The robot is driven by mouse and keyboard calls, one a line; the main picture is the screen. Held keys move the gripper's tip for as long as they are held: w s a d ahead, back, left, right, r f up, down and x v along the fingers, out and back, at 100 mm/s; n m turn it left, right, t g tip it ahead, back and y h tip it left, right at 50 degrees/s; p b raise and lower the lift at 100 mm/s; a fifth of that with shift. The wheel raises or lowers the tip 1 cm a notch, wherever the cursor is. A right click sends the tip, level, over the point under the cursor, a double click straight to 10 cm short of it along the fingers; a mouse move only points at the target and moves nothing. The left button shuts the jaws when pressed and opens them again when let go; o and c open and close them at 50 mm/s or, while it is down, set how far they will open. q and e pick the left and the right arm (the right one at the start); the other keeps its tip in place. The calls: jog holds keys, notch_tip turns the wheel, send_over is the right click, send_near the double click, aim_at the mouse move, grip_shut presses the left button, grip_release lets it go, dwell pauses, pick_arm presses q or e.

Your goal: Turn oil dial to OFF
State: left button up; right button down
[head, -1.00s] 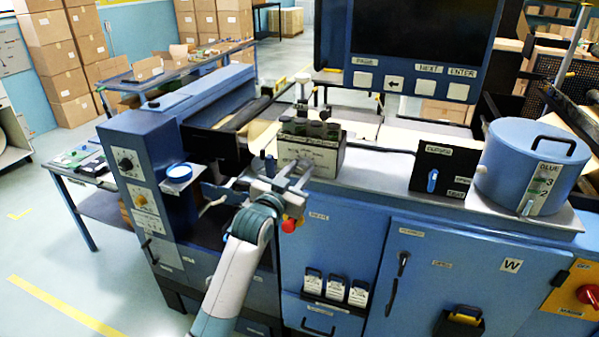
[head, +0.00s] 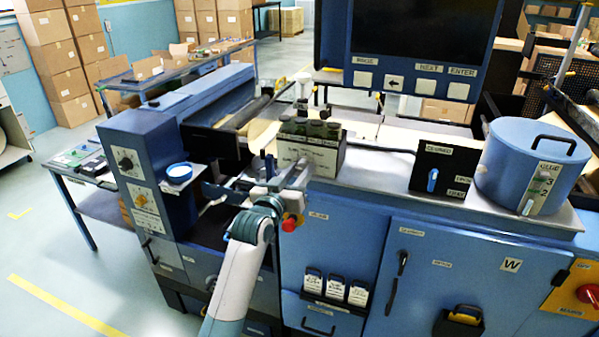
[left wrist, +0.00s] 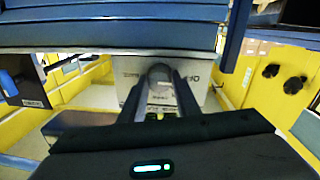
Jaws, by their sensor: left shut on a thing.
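My left gripper (head: 290,178) reaches in from the left to the front of a small box with a pale labelled face (head: 308,158). In the left wrist view, its two fingers (left wrist: 160,98) are shut on a round grey knob (left wrist: 160,74), which sits before a pale panel (left wrist: 200,68) with printed words. I take this knob to be the oil dial; the lettering is too blurred to read surely. In the head view the gripper hides the knob, and its setting cannot be read. My right gripper is not in view.
Dark green blocks (head: 312,129) top the box. A red button (head: 290,222) is just below the gripper. A black switch box (head: 440,168) and blue glue pot (head: 532,160) stand right. A screen (head: 420,32) hangs above.

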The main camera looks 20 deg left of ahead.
pick_arm(q)
jog(key=o, duration=1)
jog(key=shift+o, duration=0.2)
jog(key=shift+s, duration=0.1)
jog(key=shift+s+a+f+b, duration=0.1)
jog(key=shift+s+b, duration=0.25)
jog(key=shift+s, duration=0.1)
jog(key=s+a+b, duration=0.1)
jog(key=s+b, duration=0.4)
jog(key=s, duration=1.1)
jog(key=shift+a+b, duration=0.35)
jog(key=shift+a, duration=0.05)
